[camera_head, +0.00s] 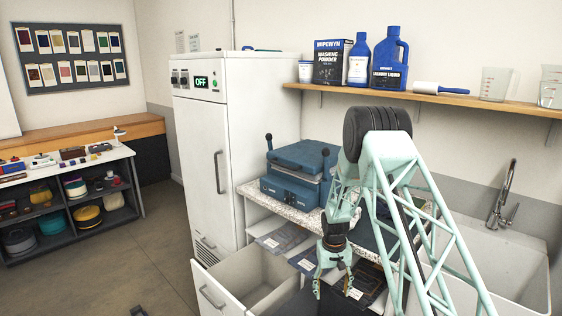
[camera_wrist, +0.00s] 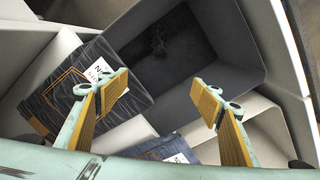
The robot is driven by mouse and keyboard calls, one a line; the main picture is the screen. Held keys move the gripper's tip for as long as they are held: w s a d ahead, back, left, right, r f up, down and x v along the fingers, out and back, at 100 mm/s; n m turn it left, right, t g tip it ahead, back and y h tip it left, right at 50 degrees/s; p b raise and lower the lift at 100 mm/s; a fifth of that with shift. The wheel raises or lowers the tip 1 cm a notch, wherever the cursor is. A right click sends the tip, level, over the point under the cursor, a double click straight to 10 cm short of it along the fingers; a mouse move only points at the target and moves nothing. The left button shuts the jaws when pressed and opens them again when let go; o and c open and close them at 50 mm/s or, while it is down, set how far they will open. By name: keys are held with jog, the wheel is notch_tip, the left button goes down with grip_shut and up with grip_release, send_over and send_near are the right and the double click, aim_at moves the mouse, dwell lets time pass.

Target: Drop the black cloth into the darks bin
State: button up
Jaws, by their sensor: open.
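Beyond the fingertips is a dark grey, open-topped bin (camera_wrist: 222,76). A black, crumpled patch (camera_wrist: 158,46) shows deep inside it, which looks like the black cloth, but it blends with the dark interior. I cannot read a label on this bin.
A dark folded fabric packet (camera_wrist: 62,88) with a white label lies beside the bin. The white drawer (camera_head: 212,291) stands pulled out. A blue press (camera_head: 299,172) sits on the speckled counter, beside the tall white cabinet (camera_head: 205,130). A sink (camera_head: 500,265) is at right.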

jog(key=shift+r, duration=0.15)
notch_tip(320, 180, up, 12)
jog(key=shift+a, duration=0.3)
dwell(0.4)
dwell(0.7)
